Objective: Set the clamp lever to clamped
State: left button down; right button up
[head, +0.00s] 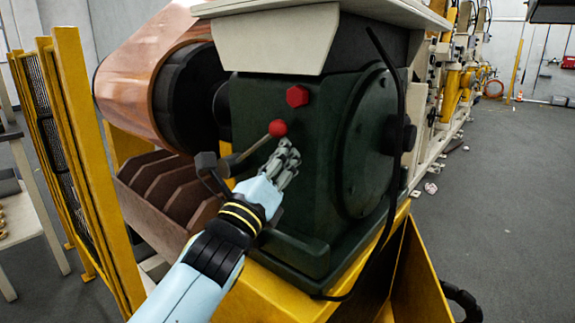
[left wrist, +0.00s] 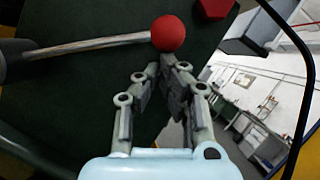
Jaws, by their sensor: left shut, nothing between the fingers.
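The clamp lever (head: 256,144) is a thin metal rod with a red ball knob (head: 278,128). It slants up to the right from a grey pivot on the front of the dark green housing (head: 335,190). My left gripper (head: 291,150) is shut and empty, just below and right of the knob. In the left wrist view the lever rod (left wrist: 95,45) runs in from the left to the red ball (left wrist: 168,33). The shut fingertips (left wrist: 174,62) are close under the ball; I cannot tell whether they touch it. My right gripper is not in view.
A red hexagonal knob (head: 297,96) sits above the lever on the housing. A large copper foil roll (head: 150,75) is at the upper left. A yellow guard fence (head: 85,150) stands left. A black cable (head: 398,110) hangs at the right. Open grey floor (head: 490,180) lies right.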

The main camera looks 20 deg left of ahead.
pick_arm(q)
jog(key=a+r+n+p, duration=0.1)
jog(key=r+n+y+p, duration=0.1)
jog(key=r+n, duration=0.1)
jog(key=w+a+r+n+y+p, duration=0.1)
jog(key=r+n, duration=0.1)
jog(key=shift+a+r+g, duration=0.1)
jog(key=shift+a+g, duration=0.2)
jog(key=shift+g, duration=0.1)
jog(key=shift+w+a+r+n+g+y+p, duration=0.2)
jog(key=shift+a+r+n+y+p, duration=0.25)
jog(key=shift+a+r+n, duration=0.2)
jog(key=shift+w+a+r+n+g+y+p, duration=0.2)
jog(key=shift+a+r+n+y+p, duration=0.2)
jog(key=shift+a+n+p, duration=0.25)
jog(key=a+r+n+p, duration=0.1)
jog(key=p, duration=0.1)
jog(key=w+a+r+n+g+p, duration=0.1)
jog(key=a+n, duration=0.1)
jog(key=shift+w+a+r+y+p, duration=0.15)
jog(key=shift+y+p, duration=0.1)
jog(key=shift+p, duration=0.15)
jog(key=shift+w+a+r+n+g+p, duration=0.1)
jog(key=shift+w+a+n+g+p, duration=0.1)
jog(key=shift+a+n+p, duration=0.25)
jog(key=shift+w+a+n+g+p, duration=0.1)
jog(key=shift+a+n+g+p, duration=0.1)
jog(key=shift+a+n+p, duration=0.25)
jog(key=shift+d, duration=0.1)
